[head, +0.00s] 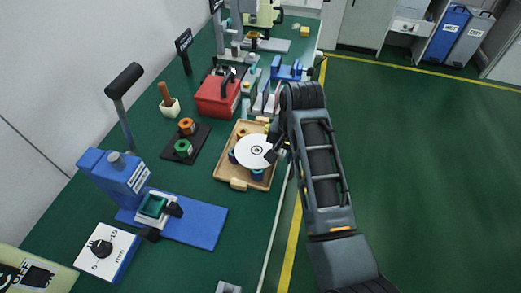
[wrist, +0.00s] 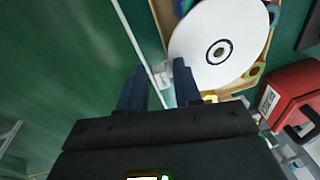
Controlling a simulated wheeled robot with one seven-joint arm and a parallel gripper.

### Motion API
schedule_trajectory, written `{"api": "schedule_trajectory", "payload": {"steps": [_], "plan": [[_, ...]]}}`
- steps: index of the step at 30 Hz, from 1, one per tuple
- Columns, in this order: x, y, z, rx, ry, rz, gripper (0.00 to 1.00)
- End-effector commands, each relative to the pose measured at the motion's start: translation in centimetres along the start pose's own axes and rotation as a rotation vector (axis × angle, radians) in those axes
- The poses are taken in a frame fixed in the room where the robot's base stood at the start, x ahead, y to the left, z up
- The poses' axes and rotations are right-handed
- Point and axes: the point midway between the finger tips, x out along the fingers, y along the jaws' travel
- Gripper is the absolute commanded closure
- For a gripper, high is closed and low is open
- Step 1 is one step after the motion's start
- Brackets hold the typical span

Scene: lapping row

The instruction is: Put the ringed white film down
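The white film (head: 254,151) is a round disc with a dark ring around its centre hole. It lies on or just above a wooden tray (head: 237,183), covering much of it; I cannot tell whether it rests on the things there. It also shows large in the wrist view (wrist: 205,28). My gripper (head: 277,150) is at the film's right edge. In the wrist view the two fingers (wrist: 160,82) stand apart, with a small pale tab-like piece (wrist: 161,74) at the film's edge between them. Whether they press on it is unclear.
Coloured spools show around the film's rim in the tray. A red box (head: 217,95) stands behind, and a dark plate with an orange spool (head: 187,126) and a green spool (head: 183,148) lies left. A blue press (head: 118,178) stands front left. Bare green bench lies in front of the tray.

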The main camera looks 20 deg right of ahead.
Motion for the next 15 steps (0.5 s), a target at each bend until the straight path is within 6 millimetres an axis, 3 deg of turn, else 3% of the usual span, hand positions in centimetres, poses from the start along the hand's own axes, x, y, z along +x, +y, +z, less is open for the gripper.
{"api": "schedule_trajectory", "payload": {"steps": [10, 15], "plan": [[-0.03, -0.01, -0.01, 0.0, 0.0, 0.0, 1.0], [-0.04, -0.02, -0.02, 0.0, 0.001, 0.0, 1.0]]}}
